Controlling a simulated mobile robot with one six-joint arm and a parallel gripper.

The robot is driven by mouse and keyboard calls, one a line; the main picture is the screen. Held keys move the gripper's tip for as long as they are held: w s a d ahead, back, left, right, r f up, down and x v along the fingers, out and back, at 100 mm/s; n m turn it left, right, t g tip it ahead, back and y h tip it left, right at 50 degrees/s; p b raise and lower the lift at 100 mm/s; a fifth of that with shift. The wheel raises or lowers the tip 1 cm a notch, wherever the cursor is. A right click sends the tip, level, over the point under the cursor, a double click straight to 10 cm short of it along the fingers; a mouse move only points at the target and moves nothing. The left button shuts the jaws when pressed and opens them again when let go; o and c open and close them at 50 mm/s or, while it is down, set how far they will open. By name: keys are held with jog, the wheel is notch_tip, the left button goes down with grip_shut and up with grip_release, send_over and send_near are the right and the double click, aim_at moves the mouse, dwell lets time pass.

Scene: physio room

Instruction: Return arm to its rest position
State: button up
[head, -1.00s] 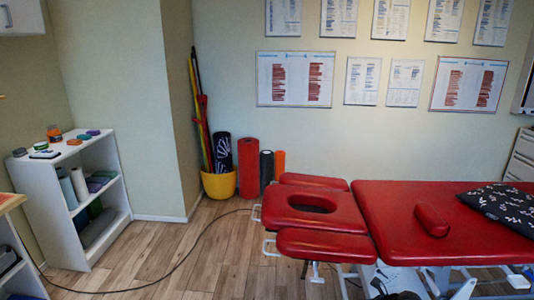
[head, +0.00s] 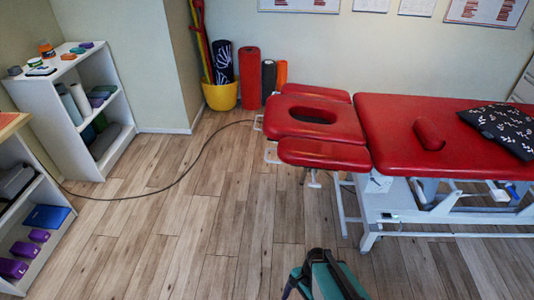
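A teal and black part of my arm rises from the bottom edge of the head view, right of centre, over the wooden floor. No gripper fingers show, so I cannot see whether the gripper is open or holds anything. The arm part is apart from the red treatment table (head: 385,130), which stands beyond it to the right.
A cable (head: 190,166) crosses the floor (head: 210,225). White shelves stand at left (head: 90,150). A yellow bucket (head: 221,96) and rolled mats (head: 249,75) stand at the wall.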

jog(key=s+d+n+g+h, duration=0.1)
jog(key=s+d+n+h, duration=0.2)
jog(key=n, duration=0.9)
jog(key=s+d, duration=0.3)
jog(key=d, duration=0.1)
jog(key=shift+f+n, duration=0.3)
jog(key=shift+f, duration=0.05)
jog(key=shift+a, duration=0.1)
